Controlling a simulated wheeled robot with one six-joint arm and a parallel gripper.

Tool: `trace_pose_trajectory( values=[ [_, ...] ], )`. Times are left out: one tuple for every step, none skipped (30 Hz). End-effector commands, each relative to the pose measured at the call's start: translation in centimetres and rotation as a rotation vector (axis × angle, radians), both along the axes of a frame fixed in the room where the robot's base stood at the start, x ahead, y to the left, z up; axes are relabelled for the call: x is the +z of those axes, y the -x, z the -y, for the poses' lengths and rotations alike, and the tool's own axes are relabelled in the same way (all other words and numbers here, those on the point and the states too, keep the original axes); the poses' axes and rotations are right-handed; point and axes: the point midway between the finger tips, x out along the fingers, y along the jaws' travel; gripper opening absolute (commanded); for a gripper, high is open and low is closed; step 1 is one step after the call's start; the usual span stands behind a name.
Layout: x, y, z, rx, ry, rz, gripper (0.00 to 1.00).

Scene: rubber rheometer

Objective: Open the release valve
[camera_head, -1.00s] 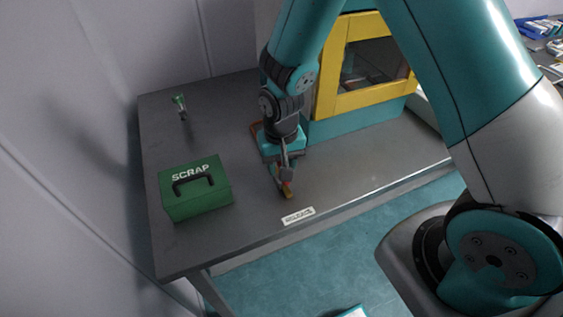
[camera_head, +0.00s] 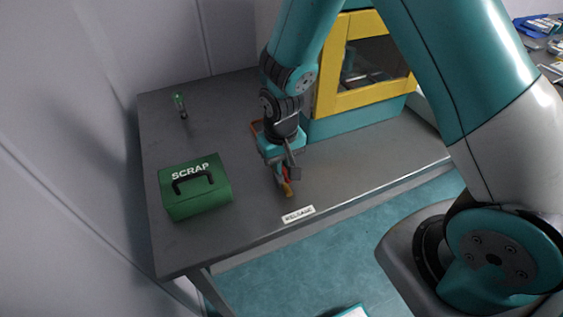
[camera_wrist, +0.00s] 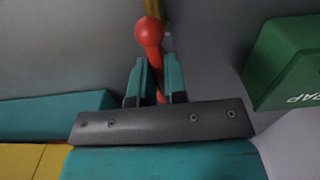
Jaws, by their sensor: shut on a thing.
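The release valve shows in the head view as a small brass-coloured body (camera_head: 288,189) with a red part, on the table behind the RELEASE label (camera_head: 298,214). In the wrist view its red ball knob (camera_wrist: 149,31) and red lever stand in front of a brass-coloured piece (camera_wrist: 155,9). My gripper (camera_wrist: 156,76) is shut on the red lever, with one teal finger on each side and the knob beyond the fingertips. In the head view my gripper (camera_head: 281,172) is low at the valve and hides part of it.
A green SCRAP box (camera_head: 195,190) stands left of the valve. A small green-topped item (camera_head: 181,105) stands at the back left. A yellow-framed cabinet (camera_head: 328,75) on a teal base is behind my gripper to the right. The grey table (camera_head: 375,160) is clear on the right.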

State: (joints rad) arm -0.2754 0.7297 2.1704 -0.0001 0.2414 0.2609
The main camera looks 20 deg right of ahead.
Motion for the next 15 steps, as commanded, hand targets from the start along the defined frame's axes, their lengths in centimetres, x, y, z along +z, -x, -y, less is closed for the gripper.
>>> trace_pose_trajectory(
  values=[
    [0.04, 0.00, 0.00, 0.003, 0.000, 0.000, 0.00],
    [0.04, 0.00, 0.00, 0.003, 0.000, 0.000, 0.00],
    [0.04, 0.00, 0.00, 0.003, 0.000, 0.000, 0.00],
    [0.04, 0.00, 0.00, 0.003, 0.000, 0.000, 0.00],
    [0.04, 0.00, -0.01, 0.003, 0.000, 0.000, 0.00],
    [0.05, -0.01, 0.00, 0.003, 0.000, 0.000, 0.15],
    [0.05, -0.01, 0.00, 0.003, 0.000, 0.000, 0.22],
    [0.05, -0.01, 0.00, 0.003, 0.000, 0.000, 0.29],
    [0.05, -0.01, 0.00, 0.002, 0.000, 0.000, 0.38],
    [0.04, -0.01, 0.00, 0.002, 0.000, 0.000, 0.38],
    [0.04, -0.01, 0.00, 0.002, 0.000, 0.000, 0.38],
    [0.04, -0.01, 0.00, 0.002, 0.000, 0.000, 0.38],
    [0.04, -0.01, 0.00, 0.002, 0.000, 0.000, 0.38],
    [0.04, -0.01, 0.00, 0.002, 0.000, 0.000, 0.38],
    [0.03, -0.01, 0.00, 0.001, 0.000, 0.000, 0.38]
  ],
)
